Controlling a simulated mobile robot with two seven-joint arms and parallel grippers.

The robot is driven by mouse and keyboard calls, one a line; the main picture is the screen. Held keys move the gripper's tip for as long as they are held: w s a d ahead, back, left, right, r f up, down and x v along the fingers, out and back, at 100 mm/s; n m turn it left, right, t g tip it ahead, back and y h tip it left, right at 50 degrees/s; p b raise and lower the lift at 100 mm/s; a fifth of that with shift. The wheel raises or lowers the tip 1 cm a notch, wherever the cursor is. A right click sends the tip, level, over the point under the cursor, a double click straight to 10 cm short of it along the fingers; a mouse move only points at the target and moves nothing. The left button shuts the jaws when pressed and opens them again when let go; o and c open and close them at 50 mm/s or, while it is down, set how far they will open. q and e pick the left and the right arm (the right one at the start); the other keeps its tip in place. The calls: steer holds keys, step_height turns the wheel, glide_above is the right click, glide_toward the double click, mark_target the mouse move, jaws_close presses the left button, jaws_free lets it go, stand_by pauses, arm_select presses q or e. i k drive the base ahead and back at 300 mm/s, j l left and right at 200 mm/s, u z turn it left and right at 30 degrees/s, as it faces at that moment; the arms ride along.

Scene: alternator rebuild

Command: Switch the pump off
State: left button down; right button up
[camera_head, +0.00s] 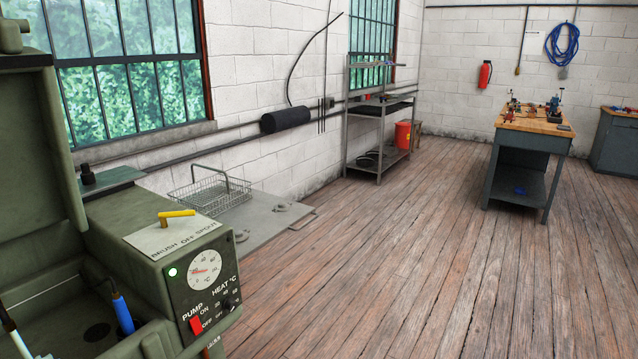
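The pump switch (196,325) is a small red rocker under the word PUMP, beside the ON and OFF marks. It sits low on the dark control panel (183,295) of a green parts washer (130,240). I cannot tell which way the rocker is tipped. A small lamp (172,272) at the panel's upper left glows pale green. A round gauge (204,270) with a red needle and a black heat knob (229,304) share the panel. Neither of my grippers is in view.
A yellow lever (177,213) stands on the washer top, above BRUSH, OFF and SPOUT labels. A blue-handled tool (122,314) stands in the open basin. A wire basket (208,191) sits on a grey bench behind. The wooden floor (400,265) to the right is clear.

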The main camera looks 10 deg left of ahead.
mark_target(194, 324)
steer(key=u, duration=1.6)
